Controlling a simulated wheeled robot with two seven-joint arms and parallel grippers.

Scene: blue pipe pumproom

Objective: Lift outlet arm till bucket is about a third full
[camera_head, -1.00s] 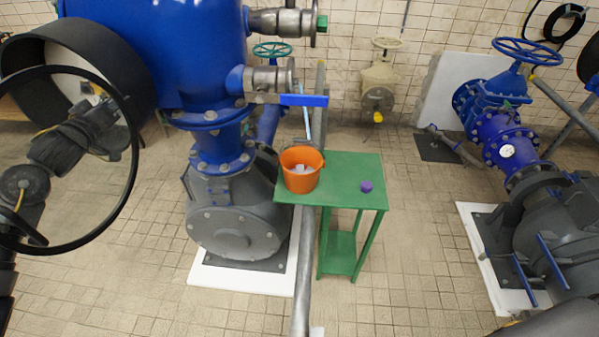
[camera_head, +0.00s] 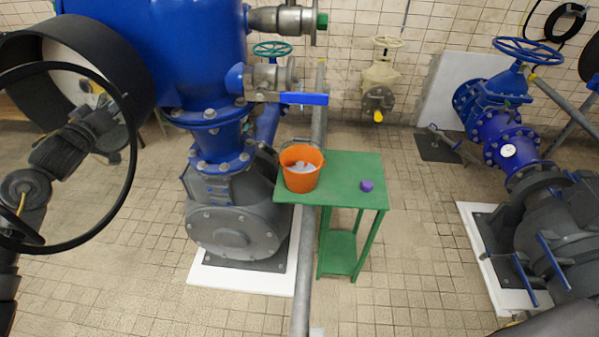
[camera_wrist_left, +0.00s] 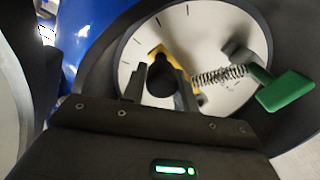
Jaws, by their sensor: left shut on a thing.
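The orange bucket (camera_head: 301,178) stands upright on the left end of the green table (camera_head: 340,180), below a grey outlet valve (camera_head: 268,80) with a blue lever (camera_head: 304,98). Pale liquid shows inside it; its exact level is hard to judge. My left gripper (camera_head: 97,101) reaches into a large black round housing (camera_head: 62,35) at upper left. In the left wrist view its fingers (camera_wrist_left: 162,88) are shut around a dark knob (camera_wrist_left: 163,72) in front of a white dial (camera_wrist_left: 195,50). A yellow part lies behind the knob, mostly hidden. My right gripper is not in view.
A spring and green tab (camera_wrist_left: 287,91) sit right of the fingers. A purple object (camera_head: 367,186) lies on the table.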

